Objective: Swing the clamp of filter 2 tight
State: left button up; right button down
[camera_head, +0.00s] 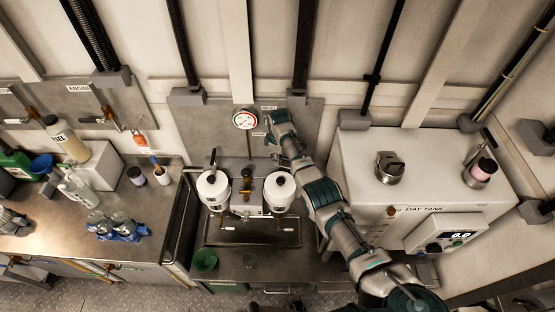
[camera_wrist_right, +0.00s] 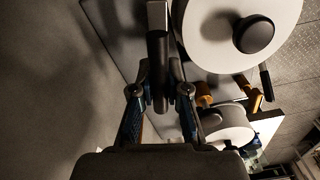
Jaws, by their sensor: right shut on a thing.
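Two white round filters stand side by side on the metal unit, a left one (camera_head: 213,188) and a right one (camera_head: 280,190). I cannot read which number each bears. My right gripper (camera_head: 277,156) reaches in behind the right filter. In the right wrist view the nearer filter (camera_wrist_right: 238,30) has a black knob, and the other filter (camera_wrist_right: 230,128) is beyond it. My right gripper (camera_wrist_right: 162,85) is shut on a dark clamp handle (camera_wrist_right: 157,55) beside the nearer filter. In the head view the gripper hides most of this handle. My left gripper is not in view.
A pressure gauge (camera_head: 245,119) is on the wall panel behind the filters. A brass fitting (camera_head: 246,182) sits between them. The white day tank (camera_head: 350,170) is close on the right of my arm. A bench (camera_head: 140,250) with bottles is at left; a green cup (camera_head: 204,261) stands in front.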

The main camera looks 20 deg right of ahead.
jog(key=shift+s+d+f, duration=0.1)
jog(key=shift+s+d, duration=0.1)
jog(key=shift+d, duration=0.3)
jog(key=shift+s+d+f, duration=0.1)
jog(key=shift+s+d, duration=0.05)
jog(key=shift+d, duration=0.3)
jog(key=shift+a, duration=0.2)
jog(key=shift+r+m, duration=0.1)
jog(key=shift+m, duration=0.2)
jog(key=shift+a+r+m+p, duration=0.1)
jog(key=shift+m+p, duration=0.4)
jog(key=shift+m, duration=0.3)
jog(key=m+p, duration=0.1)
jog(key=m, duration=0.1)
jog(key=shift+m, duration=0.3)
jog(key=m, duration=0.3)
jog(key=shift+w+m, duration=0.1)
jog(key=shift+m, duration=0.2)
jog(key=m, duration=0.4)
jog(key=shift+a+r+m+p, duration=0.1)
jog(key=shift+m+p, duration=0.2)
jog(key=shift+p, duration=0.1)
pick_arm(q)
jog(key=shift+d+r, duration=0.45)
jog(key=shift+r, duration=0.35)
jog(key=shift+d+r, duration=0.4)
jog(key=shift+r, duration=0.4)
pick_arm(e)
jog(key=shift+w+m, duration=0.1)
jog(key=shift+m, duration=2.4)
